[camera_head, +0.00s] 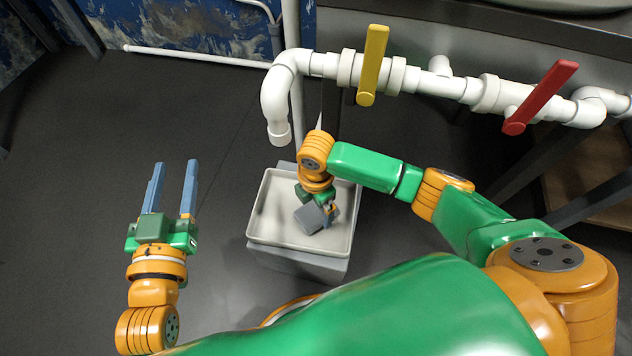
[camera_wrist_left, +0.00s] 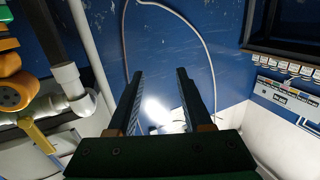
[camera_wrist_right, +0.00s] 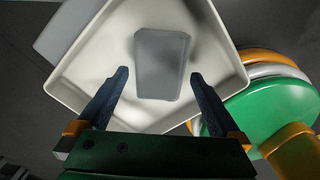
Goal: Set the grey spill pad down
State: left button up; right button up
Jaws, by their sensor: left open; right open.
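The grey spill pad (camera_wrist_right: 161,63) lies in the pale tray (camera_wrist_right: 218,38) in the right wrist view. In the head view the pad (camera_head: 309,218) shows partly behind my right gripper (camera_head: 329,210), which points down into the tray (camera_head: 256,237). In the right wrist view my right gripper (camera_wrist_right: 160,82) is open, with its fingertips apart on either side of the pad's near end. Whether a fingertip touches the pad I cannot tell. My left gripper (camera_head: 173,165) is open and empty, out over the floor to the left; it also shows open in the left wrist view (camera_wrist_left: 159,75).
A white pipe (camera_head: 275,92) with a yellow valve handle (camera_head: 373,65) and a red valve handle (camera_head: 540,97) runs above and behind the tray. The tray rests on a grey stand (camera_head: 298,262). The dark floor (camera_head: 80,180) at left is clear.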

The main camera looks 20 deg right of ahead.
aim_at(316, 211)
notch_tip(316, 211, up, 3)
jog(key=shift+f+p, duration=0.1)
jog(key=shift+p, duration=0.6)
pick_arm(q)
jog(key=s+a+f+g+y+p, duration=0.1)
jog(key=s+a+f+g+p, duration=0.1)
jog(key=s+f+g, duration=0.5)
jog(key=s+a+f+n+g+y+p, duration=0.1)
jog(key=s+f+g, duration=0.6)
jog(key=f, duration=0.7)
jog(key=shift+s+a+f+y+p, duration=0.2)
jog(key=shift+s+a+y+p, duration=0.25)
jog(key=shift+a+y, duration=0.55)
pick_arm(e)
notch_tip(316, 211, up, 7)
jog(key=shift+r, duration=0.2)
pick_arm(q)
jog(key=shift+a, duration=0.15)
